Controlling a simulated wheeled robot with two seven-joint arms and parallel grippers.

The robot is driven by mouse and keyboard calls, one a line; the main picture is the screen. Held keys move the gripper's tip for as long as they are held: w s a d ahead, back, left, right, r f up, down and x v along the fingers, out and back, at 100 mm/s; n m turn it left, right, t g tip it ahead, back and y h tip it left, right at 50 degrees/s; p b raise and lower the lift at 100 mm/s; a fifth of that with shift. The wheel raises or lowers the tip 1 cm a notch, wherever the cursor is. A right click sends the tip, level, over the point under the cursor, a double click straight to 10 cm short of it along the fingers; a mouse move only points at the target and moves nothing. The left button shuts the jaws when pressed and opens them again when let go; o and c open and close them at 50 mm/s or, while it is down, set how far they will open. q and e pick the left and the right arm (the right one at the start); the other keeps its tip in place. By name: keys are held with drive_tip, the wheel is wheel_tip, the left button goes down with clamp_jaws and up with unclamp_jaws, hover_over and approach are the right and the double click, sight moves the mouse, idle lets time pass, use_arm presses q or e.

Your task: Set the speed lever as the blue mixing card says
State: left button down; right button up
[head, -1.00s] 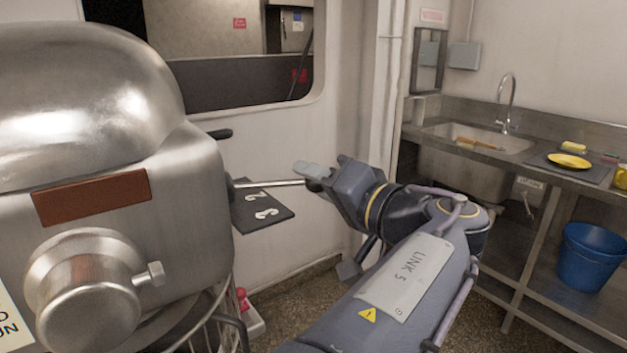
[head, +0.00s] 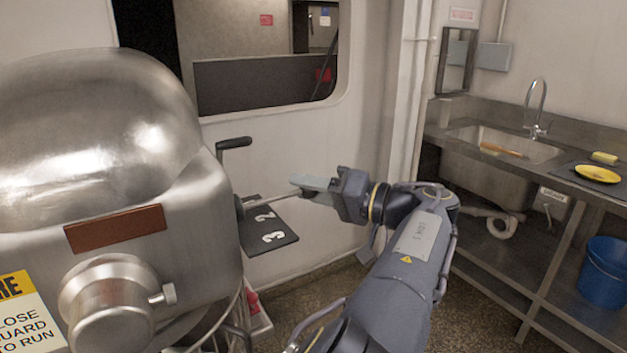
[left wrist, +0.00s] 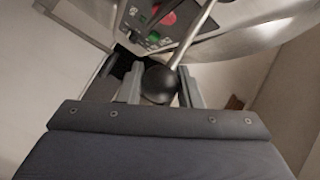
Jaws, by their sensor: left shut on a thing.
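The speed lever (head: 266,198) is a thin metal rod sticking out of the side of the steel mixer. It lies just above the 2 on a dark number plate (head: 283,240), where 2 and 3 are readable. My left gripper (head: 312,185) is at the rod's outer end and hides the knob in the head view. In the left wrist view, my left gripper (left wrist: 160,88) is shut on the lever's black ball knob (left wrist: 160,82), with a finger on each side. The blue mixing card is not seen. My right gripper is not in view.
The steel mixer (head: 100,140) fills the left side, with a black handle (head: 234,143) above the plate. A sink counter (head: 565,170) with a yellow plate (head: 597,174) stands at the right, and a blue bucket (head: 604,273) sits below. Red and green buttons (left wrist: 155,37) show beyond the knob.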

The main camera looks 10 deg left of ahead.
use_arm(q)
drive_tip(key=c, duration=1)
unclamp_jaws()
drive_tip(key=shift+c, duration=0.2)
drive_tip(key=s+d, duration=0.1)
drive_tip(key=d, duration=0.6)
drive_tip(key=shift+s+d, duration=0.25)
drive_tip(key=shift+d, duration=0.15)
